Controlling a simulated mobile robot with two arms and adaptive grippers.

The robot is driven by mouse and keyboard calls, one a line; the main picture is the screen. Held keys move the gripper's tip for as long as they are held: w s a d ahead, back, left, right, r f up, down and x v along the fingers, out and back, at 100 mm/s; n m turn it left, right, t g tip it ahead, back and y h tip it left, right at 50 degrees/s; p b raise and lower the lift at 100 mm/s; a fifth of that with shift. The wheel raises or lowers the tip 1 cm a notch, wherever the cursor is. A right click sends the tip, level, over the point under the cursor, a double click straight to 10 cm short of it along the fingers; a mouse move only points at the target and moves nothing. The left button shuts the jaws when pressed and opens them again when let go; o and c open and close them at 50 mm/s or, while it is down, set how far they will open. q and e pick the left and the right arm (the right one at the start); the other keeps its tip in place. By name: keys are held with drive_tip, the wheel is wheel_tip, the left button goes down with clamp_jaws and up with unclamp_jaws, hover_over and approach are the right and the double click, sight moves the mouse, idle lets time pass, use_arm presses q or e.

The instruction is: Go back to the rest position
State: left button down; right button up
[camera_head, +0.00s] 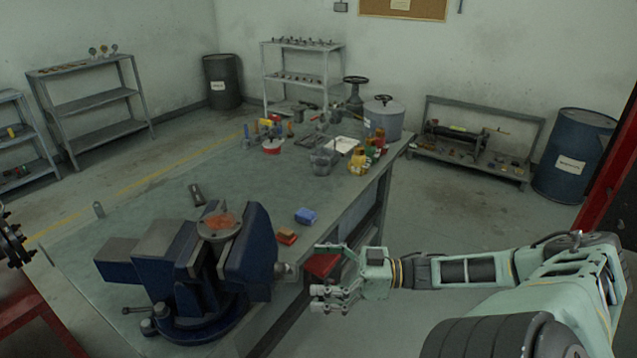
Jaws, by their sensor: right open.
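A round metal flange with an orange-red face (219,225) sits at the top of the vise jaws. My left gripper is not in view.
A blue block (305,216) and an orange block (287,236) lie on the bench. Bottles, tools and a grey pot (384,115) crowd its far end. A blue barrel (573,155) stands right. Open floor lies right of the bench.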

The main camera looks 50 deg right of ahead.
drive_tip(key=shift+s+d, duration=0.15)
drive_tip(key=shift+s, duration=0.05)
idle(0.5)
